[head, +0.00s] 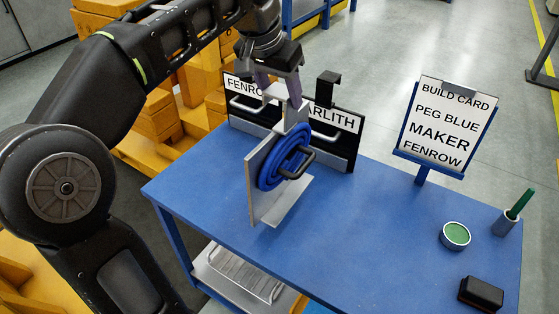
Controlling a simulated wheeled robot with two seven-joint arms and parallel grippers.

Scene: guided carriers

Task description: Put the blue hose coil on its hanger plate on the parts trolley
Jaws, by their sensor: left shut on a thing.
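The blue hose coil (272,160) sits against an upright grey carrier plate (258,200), with a dark handle-like bar (298,160) across its front. My left gripper (281,98) is above the coil, shut on the grey tab (288,113) at the carrier's top. I cannot tell whether the carrier's lower edge touches the blue table top. Behind stand two black hanger plates with grey handles: one labelled "FENRO…" (240,104), partly hidden by my gripper, and one labelled "…ARLITH" (345,142), with a black hook on top. My right gripper is not in view.
A card on a stand (440,125) reads "BUILD CARD PEG BLUE MAKER FENROW". A green-topped tin (455,236), a pen cup (504,223) and a black block (481,293) stand at the right.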

